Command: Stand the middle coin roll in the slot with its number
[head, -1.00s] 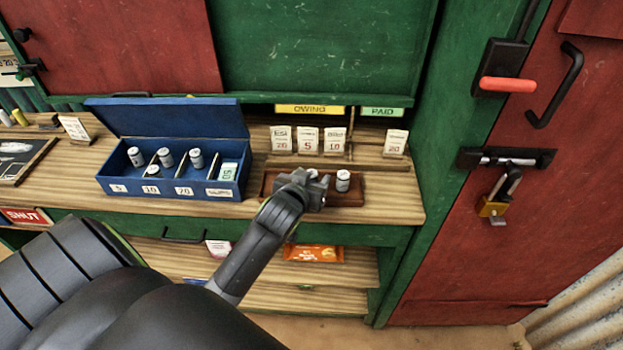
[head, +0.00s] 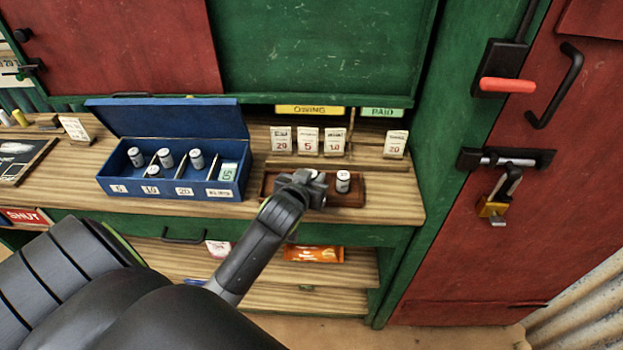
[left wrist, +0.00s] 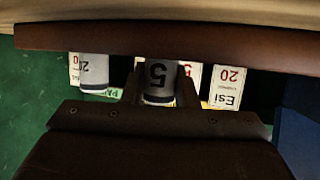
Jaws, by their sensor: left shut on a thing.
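My left gripper (head: 318,184) is over the brown wooden tray (head: 352,198) on the counter. In the left wrist view its fingers (left wrist: 160,88) are shut on a white coin roll marked 5 (left wrist: 160,75). My right gripper is not in view.
Behind the tray stand several white cards (head: 308,141) under a yellow OWING sign (head: 310,110), and one card (head: 396,144) under a green PAID sign (head: 383,113). The blue lid (head: 165,118) stands up behind the box. A green note (head: 227,173) lies in its right compartment.

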